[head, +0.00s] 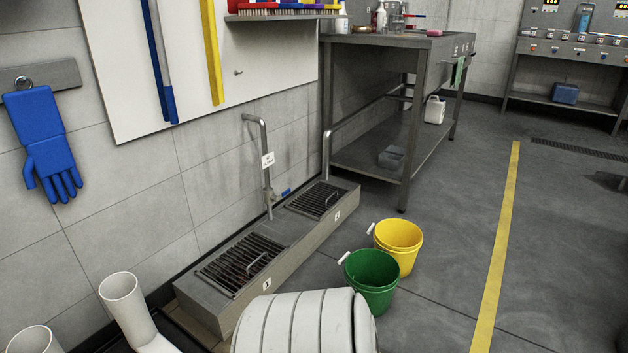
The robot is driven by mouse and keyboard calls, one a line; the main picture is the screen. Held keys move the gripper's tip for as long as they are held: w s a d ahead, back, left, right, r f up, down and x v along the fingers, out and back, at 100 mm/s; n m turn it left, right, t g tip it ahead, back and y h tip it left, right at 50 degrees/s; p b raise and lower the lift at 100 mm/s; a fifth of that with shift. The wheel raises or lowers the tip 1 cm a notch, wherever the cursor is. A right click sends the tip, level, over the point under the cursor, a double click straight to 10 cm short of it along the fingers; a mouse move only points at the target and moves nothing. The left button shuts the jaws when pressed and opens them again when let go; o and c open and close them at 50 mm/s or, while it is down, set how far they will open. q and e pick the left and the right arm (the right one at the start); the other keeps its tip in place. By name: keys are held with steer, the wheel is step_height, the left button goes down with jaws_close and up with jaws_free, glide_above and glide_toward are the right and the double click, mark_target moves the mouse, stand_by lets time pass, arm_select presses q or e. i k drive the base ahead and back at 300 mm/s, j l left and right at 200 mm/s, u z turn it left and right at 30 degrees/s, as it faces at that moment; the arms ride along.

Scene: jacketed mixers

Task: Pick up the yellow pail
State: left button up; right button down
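The yellow pail (405,237) stands upright on the grey floor, right of the low grated trough. It looks empty. A white handle grip sticks out at its left rim. A green pail (372,275) stands just in front of it and to its left, hiding part of its lower left side. I cannot tell whether the two pails touch. Neither of my grippers is in view.
The grated metal trough (226,310) with upright pipes runs along the wall at left. A steel table (385,41) stands behind the pails. White boot-like tubes (127,305) are at lower left. Floor right of the pails is clear to the yellow line (498,240).

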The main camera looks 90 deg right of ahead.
mark_target(403, 239)
steer(key=z, duration=1.5)
steer(key=i+l+z, duration=0.1)
steer(key=z, duration=0.85)
steer(key=i+z, duration=0.15)
steer(key=z, duration=0.3)
steer(key=i+z, duration=0.1)
steer(key=z, duration=0.35)
steer(key=i+j+z, duration=0.15)
